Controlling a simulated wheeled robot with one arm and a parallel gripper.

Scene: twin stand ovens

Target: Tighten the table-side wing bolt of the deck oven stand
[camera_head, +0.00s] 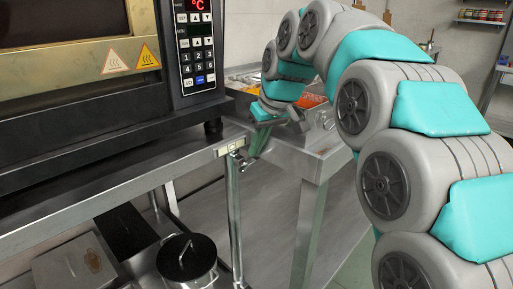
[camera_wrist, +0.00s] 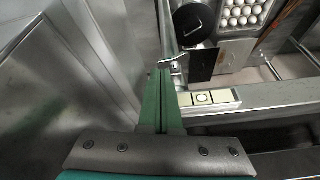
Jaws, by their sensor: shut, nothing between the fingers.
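The deck oven stand (camera_head: 120,190) is a grey metal frame under the dark oven. A small metal wing bolt (camera_head: 243,160) sits at the top of its right front leg, on the side toward the neighbouring steel table (camera_head: 318,160). In the wrist view the wing bolt (camera_wrist: 174,65) lies just beyond the fingertips, slightly to their right. My gripper (camera_head: 249,161) reaches down over the gap between stand and table. Its green fingers (camera_wrist: 160,72) are together and empty, close to the bolt; I cannot tell whether they touch it.
A small bubble level (camera_head: 230,147) lies on the stand's front corner, right of the fingers in the wrist view. A lidded pot (camera_head: 188,258) stands on the lower shelf. Trays of food (camera_head: 308,100) lie on the table. The stand-table gap is narrow.

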